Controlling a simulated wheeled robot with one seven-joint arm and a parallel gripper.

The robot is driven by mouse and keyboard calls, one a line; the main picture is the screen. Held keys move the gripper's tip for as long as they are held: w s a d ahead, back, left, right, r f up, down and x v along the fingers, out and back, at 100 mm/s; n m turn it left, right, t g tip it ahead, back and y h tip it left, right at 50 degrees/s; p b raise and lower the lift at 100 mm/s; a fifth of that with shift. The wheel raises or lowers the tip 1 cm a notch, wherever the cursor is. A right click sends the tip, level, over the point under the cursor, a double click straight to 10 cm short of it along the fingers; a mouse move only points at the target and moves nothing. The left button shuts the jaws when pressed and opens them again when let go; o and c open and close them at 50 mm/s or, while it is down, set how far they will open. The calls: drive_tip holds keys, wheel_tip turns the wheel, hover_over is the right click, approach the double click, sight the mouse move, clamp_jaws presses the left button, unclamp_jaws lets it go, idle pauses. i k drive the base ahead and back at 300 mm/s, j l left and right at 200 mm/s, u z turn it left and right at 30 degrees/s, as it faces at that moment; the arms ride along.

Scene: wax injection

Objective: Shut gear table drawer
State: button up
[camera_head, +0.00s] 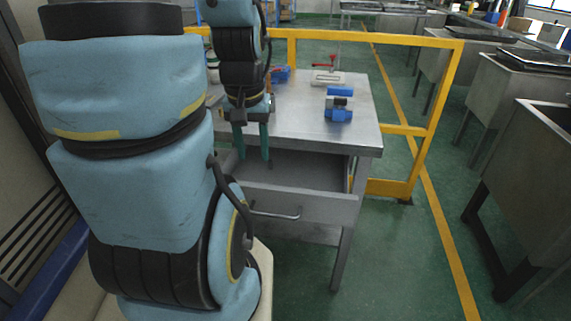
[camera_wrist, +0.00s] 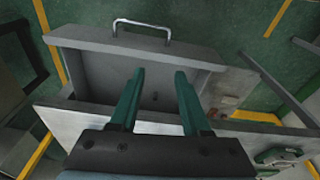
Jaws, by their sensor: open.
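The gear table (camera_head: 360,125) is a grey metal table in the middle of the head view. Its drawer (camera_head: 325,205) is pulled out toward me, with a silver bar handle (camera_head: 275,212) on the front panel. The wrist view shows the open drawer (camera_wrist: 85,75) and its handle (camera_wrist: 142,30) at the top. My gripper (camera_head: 253,157) hangs down over the drawer's inside, near the table's front edge. In the wrist view its two green fingers (camera_wrist: 158,75) are apart with nothing between them. They appear behind the front panel. I cannot tell if they touch the drawer.
A blue and grey part (camera_head: 339,105), a red-handled clamp (camera_head: 327,75) and a blue item (camera_head: 281,74) are on the tabletop. A yellow railing (camera_head: 440,85) runs behind and right of the table.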

sight(307, 186)
drive_tip(key=k+j, duration=0.1)
drive_tip(key=j, duration=0.55)
drive_tip(key=j+z, duration=0.1)
drive_tip(key=j, duration=0.6)
drive_tip(key=k, duration=0.05)
